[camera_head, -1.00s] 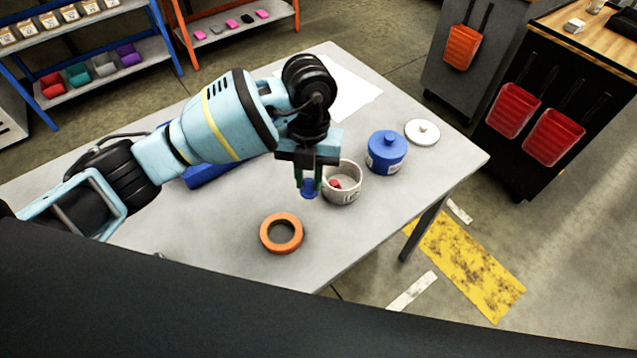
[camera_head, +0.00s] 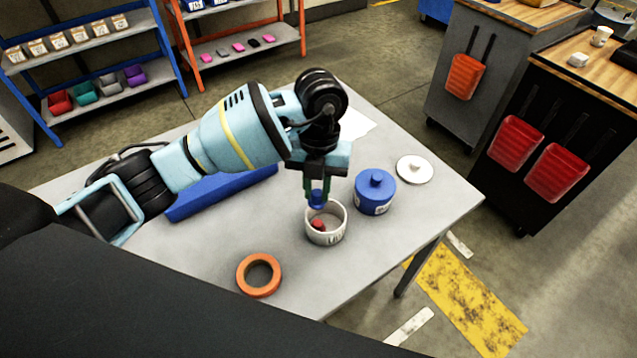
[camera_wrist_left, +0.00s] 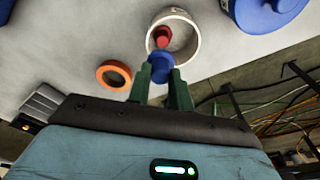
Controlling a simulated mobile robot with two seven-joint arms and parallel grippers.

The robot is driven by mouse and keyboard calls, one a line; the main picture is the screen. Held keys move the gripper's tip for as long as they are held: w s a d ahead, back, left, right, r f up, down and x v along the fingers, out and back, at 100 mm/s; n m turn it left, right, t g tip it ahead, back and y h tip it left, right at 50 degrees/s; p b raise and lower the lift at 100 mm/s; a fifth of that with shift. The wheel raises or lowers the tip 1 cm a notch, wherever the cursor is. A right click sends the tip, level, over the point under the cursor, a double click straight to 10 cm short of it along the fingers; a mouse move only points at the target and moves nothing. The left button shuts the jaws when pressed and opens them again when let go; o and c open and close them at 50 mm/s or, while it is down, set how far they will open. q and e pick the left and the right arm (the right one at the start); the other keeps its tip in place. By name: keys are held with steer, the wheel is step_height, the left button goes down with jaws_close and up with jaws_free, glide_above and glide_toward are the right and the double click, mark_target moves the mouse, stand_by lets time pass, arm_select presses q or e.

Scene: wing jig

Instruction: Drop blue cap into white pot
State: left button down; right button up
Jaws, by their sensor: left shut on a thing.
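The blue cap (camera_head: 316,200) is held between the fingertips of my left gripper (camera_head: 317,188), which points down and is shut on it. The cap is over the back part of the white pot's opening in the head view. The white pot (camera_head: 325,237) stands open on the table, with a red piece (camera_head: 318,225) inside it. In the left wrist view the blue cap (camera_wrist_left: 160,65) sits between the green fingers and overlaps the near rim of the white pot (camera_wrist_left: 190,48). My right gripper is not in view.
A blue lidded pot (camera_head: 375,193) stands just right of the white pot, with a white lid (camera_head: 414,169) beyond it. An orange ring (camera_head: 258,274) lies at the front left. A long blue object (camera_head: 215,192) lies behind my arm. The table's right front is clear.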

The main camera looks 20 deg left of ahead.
mark_target(317, 202)
arm_select(q)
step_height(317, 202, down, 4)
steer(key=shift+f+b, duration=0.1)
steer(key=shift+b, duration=0.9)
steer(key=shift+f, duration=0.35)
steer(key=shift+f+b, duration=0.25)
steer(key=shift+b, duration=0.15)
steer(key=shift+r, duration=0.1)
steer(key=c, duration=1.5)
jaws_free()
steer(key=o, duration=0.3)
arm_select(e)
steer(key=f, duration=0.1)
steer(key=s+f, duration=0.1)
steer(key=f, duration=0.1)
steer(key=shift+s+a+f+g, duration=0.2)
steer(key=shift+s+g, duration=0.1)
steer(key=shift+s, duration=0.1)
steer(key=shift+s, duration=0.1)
arm_select(q)
steer(key=shift+r, duration=0.1)
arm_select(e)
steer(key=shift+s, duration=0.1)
